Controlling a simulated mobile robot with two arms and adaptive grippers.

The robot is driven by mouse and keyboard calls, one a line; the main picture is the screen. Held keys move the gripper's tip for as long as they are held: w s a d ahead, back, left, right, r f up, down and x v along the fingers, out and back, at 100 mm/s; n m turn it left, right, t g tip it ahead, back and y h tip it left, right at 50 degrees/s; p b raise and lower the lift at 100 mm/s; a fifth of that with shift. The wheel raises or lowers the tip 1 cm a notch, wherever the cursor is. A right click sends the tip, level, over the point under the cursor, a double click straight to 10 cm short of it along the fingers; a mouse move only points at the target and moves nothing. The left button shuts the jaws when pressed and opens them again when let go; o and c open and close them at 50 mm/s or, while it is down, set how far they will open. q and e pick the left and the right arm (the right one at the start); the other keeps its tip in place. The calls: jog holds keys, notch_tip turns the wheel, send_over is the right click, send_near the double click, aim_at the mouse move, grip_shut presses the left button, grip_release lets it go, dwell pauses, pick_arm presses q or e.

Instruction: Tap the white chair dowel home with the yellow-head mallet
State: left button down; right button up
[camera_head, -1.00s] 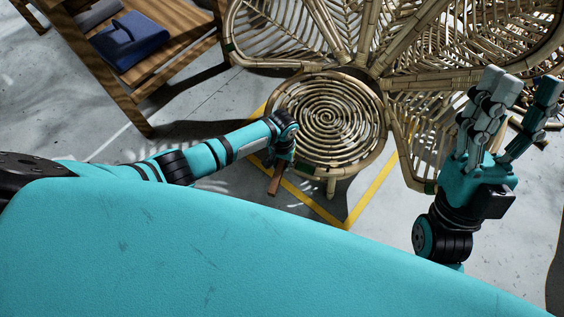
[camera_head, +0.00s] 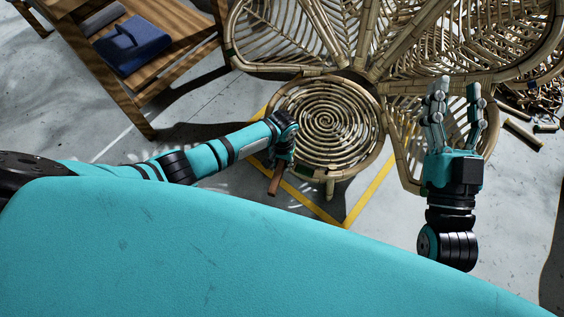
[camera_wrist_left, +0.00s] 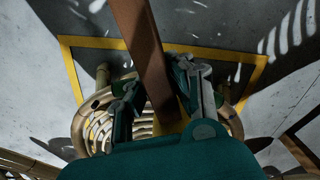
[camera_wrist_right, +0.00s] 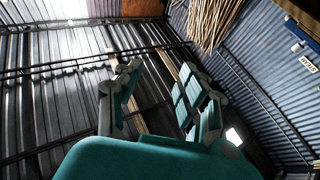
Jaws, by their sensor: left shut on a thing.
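The rattan chair has a round spiral seat (camera_head: 326,122) and petal-shaped back panels (camera_head: 475,60) in the head view. My left gripper (camera_head: 286,150) is at the left edge of the seat, shut on a brown wooden handle, apparently the mallet's. The handle (camera_head: 274,180) sticks out below the fingers; in the left wrist view the handle (camera_wrist_left: 143,40) runs between the fingers (camera_wrist_left: 160,90). I cannot see the white dowel.
A wooden bench (camera_head: 160,85) with a blue folded item (camera_head: 130,45) stands at the upper left. Cut cane pieces (camera_head: 522,134) lie at the right. Yellow floor lines (camera_head: 372,188) run around the chair. The grey floor at the lower right (camera_head: 520,220) is clear.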

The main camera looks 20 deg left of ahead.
pick_arm(q)
jog(key=shift+r, duration=0.15)
pick_arm(e)
jog(key=shift+w+f+g+h, duration=0.25)
jog(key=shift+f+g+h, duration=0.05)
jog(key=shift+f, duration=0.3)
pick_arm(q)
jog(key=shift+f, duration=0.3)
pick_arm(e)
jog(key=shift+r, duration=0.2)
